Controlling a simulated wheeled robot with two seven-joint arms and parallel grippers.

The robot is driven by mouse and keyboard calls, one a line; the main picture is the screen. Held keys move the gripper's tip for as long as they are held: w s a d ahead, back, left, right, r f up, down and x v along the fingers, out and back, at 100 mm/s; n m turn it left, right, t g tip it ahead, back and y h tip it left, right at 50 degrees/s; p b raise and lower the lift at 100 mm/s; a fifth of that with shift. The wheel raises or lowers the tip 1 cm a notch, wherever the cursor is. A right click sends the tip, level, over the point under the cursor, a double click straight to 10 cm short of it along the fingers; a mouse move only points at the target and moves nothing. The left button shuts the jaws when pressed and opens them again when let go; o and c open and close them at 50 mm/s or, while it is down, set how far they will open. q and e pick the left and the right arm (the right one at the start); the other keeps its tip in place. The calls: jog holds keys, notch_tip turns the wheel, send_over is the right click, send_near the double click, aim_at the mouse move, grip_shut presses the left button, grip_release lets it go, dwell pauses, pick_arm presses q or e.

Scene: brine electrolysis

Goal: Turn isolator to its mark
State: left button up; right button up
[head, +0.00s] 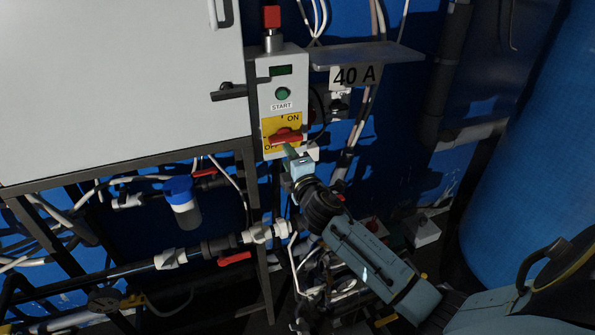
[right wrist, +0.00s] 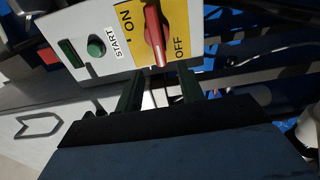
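The isolator is a red handle (head: 286,135) on a yellow plate (head: 268,130) low on a grey control box. The handle lies roughly level across the plate. ON and a small dark mark are above it, and OFF is at the lower left, partly covered. In the right wrist view the red handle (right wrist: 154,35) is just beyond my right gripper (right wrist: 160,75). Its two dark green fingers are apart, with the handle's near end in line with the gap. Contact cannot be told. In the head view my right gripper (head: 290,151) is just below the handle. My left gripper is out of view.
The box carries a green START button (head: 283,93) and a red-topped knob (head: 271,17). A white cabinet (head: 120,85) with a black handle is at the left. Pipes with red-handled valves (head: 235,258) run below.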

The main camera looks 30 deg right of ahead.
jog(key=v, duration=0.6)
jog(key=shift+w, duration=0.1)
dwell(0.3)
jog(key=s+a+f+m+g+y+b, duration=0.1)
jog(key=s+f+m+g+b, duration=0.4)
jog(key=f, duration=1.4)
jog(key=s+a+f+m+g+y+p, duration=0.15)
jog(key=s+f+g, duration=0.45)
jog(key=f, duration=1.3)
jog(key=s+a+f+m+g, duration=0.2)
jog(key=s+f, duration=0.5)
jog(key=s, duration=0.5)
jog(key=s+a+f+m+g+y+b, duration=0.1)
jog(key=s+f, duration=0.5)
jog(key=s, duration=0.6)
jog(key=s+a+f+m+g+b, duration=0.1)
jog(key=s+a+f+m+g, duration=0.1)
jog(key=s+f, duration=0.5)
jog(key=s+a+m, duration=0.1)
jog(key=s, duration=0.5)
jog(key=shift+a+f+g, duration=0.2)
jog(key=shift+f+g, duration=0.1)
jog(key=shift+f, duration=0.05)
